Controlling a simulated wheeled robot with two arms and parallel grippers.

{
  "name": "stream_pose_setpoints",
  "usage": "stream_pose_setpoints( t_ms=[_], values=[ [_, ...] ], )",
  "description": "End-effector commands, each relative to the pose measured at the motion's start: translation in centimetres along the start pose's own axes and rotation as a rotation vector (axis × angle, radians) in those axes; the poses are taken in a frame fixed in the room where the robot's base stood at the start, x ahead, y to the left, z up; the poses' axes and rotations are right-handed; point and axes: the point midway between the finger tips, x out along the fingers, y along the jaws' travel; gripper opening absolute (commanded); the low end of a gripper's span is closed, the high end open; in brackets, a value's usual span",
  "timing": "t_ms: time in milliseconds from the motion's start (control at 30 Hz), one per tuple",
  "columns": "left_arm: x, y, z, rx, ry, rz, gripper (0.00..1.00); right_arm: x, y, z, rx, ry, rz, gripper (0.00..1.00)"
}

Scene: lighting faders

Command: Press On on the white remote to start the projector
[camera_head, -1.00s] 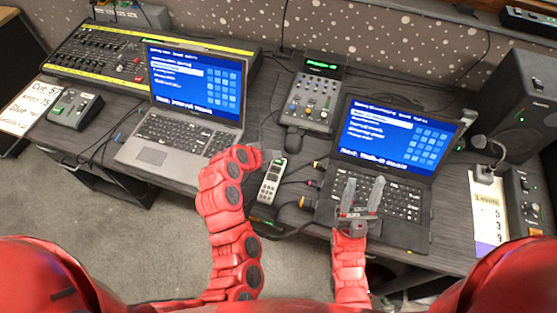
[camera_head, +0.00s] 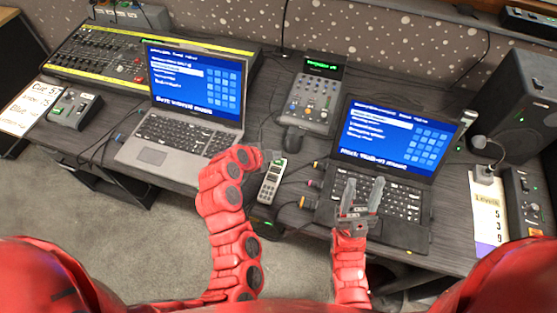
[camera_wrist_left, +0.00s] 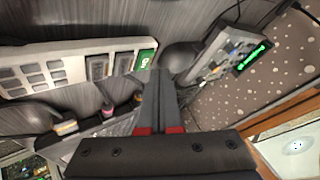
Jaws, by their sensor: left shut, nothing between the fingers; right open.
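The white remote (camera_head: 271,183) lies on the desk between the two laptops, with grey buttons. In the left wrist view the remote (camera_wrist_left: 60,69) runs in from the left, and a green button (camera_wrist_left: 146,59) sits at its near-right end. My left gripper (camera_head: 272,156) is shut and empty at the far end of the remote. In the left wrist view its fingertips (camera_wrist_left: 157,78) are beside the green button; I cannot tell whether they touch it. My right gripper (camera_head: 362,194) is open and empty over the right laptop's keyboard.
The left laptop (camera_head: 190,105) and right laptop (camera_head: 385,160) flank the remote. A dark mouse (camera_head: 292,139) and a small fader console (camera_head: 312,95) stand behind it. Coloured cable plugs (camera_head: 308,202) lie close on its right.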

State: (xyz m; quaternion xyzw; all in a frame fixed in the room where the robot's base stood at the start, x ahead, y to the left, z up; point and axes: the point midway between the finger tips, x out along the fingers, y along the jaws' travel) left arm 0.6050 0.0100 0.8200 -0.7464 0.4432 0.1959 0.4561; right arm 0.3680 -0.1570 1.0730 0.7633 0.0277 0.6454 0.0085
Motion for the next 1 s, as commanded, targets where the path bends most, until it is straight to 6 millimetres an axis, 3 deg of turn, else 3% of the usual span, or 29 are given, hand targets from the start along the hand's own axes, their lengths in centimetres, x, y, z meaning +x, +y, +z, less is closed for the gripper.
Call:
stream_pose_setpoints(
  t_ms=[533,1000],
  values=[
    [0.0,0.0,0.0,0.000,0.000,0.000,0.00,0.0,0.0,0.0,0.000,0.000,0.000,0.50],
    [0.6,0.5,0.4,0.000,0.001,0.000,0.00,-1.5,-0.1,0.2,0.000,0.000,0.000,0.50]
  ],
)
